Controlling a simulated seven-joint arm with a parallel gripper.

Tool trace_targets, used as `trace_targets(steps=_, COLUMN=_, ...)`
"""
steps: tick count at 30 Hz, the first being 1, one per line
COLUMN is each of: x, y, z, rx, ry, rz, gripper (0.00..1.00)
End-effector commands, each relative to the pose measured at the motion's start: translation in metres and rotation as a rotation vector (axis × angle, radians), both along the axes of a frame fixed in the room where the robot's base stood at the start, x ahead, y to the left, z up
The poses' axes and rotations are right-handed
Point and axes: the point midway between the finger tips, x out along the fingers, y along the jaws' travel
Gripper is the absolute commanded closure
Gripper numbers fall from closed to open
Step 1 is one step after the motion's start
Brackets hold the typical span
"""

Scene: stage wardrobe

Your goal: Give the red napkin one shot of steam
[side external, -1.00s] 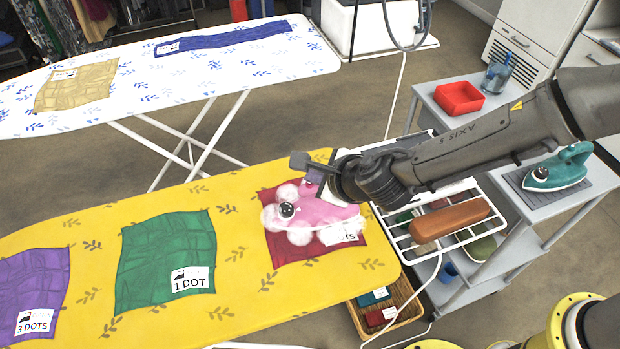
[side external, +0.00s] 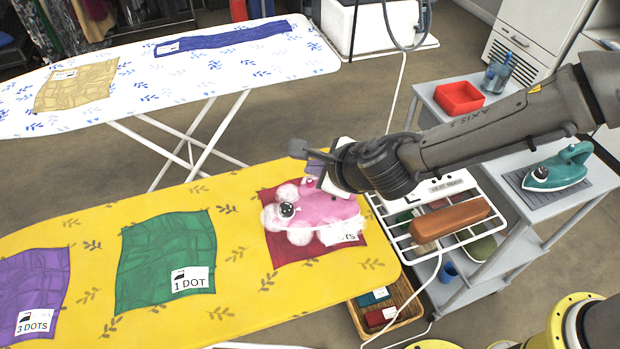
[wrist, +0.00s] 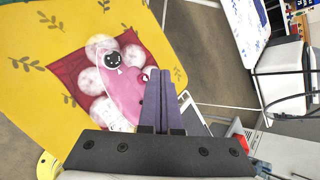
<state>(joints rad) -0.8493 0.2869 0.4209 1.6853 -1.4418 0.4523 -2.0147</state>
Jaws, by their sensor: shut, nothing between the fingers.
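The red napkin (side external: 272,247) lies flat on the yellow ironing board, and its white label (side external: 348,240) is partly covered, with only "TS" readable. A pink iron-like body (side external: 325,208) with a black-and-white dial sits on it. White puffs, like steam, ring its edge, and they also show in the wrist view (wrist: 90,81). My gripper (side external: 316,170) is just above the far side of the pink body. Its two purple fingers (wrist: 161,72) are shut together and empty. In the wrist view the fingers overlap the pink body; I cannot tell whether they touch it.
A green napkin (side external: 160,265) labelled "1 DOT" and a purple one (side external: 30,285) labelled "3 DOTS" lie left on the yellow board (side external: 90,230). Right of it are a white wire rack (side external: 400,238) holding a brown block (side external: 450,217), and a cart with a teal iron (side external: 560,168).

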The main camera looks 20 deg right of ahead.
Motion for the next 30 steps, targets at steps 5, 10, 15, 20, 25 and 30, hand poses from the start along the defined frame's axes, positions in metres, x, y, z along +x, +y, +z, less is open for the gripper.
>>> trace_targets(steps=5, x=0.0, y=0.0, z=0.017, rx=0.003, ry=-0.001, rz=0.0, gripper=1.0)
trace_targets(steps=10, x=0.0, y=0.0, z=0.033, rx=0.002, ry=-0.002, rz=-0.001, gripper=1.0)
trace_targets(steps=15, x=0.0, y=0.0, z=0.043, rx=0.001, ry=0.0, rz=0.0, gripper=1.0)
trace_targets(steps=20, x=0.0, y=0.0, z=0.044, rx=0.0, ry=0.0, rz=0.0, gripper=1.0)
trace_targets(steps=25, x=0.0, y=0.0, z=0.044, rx=0.0, ry=0.0, rz=0.0, gripper=1.0)
trace_targets(steps=30, x=0.0, y=0.0, z=0.044, rx=0.0, ry=0.0, rz=0.0, gripper=1.0)
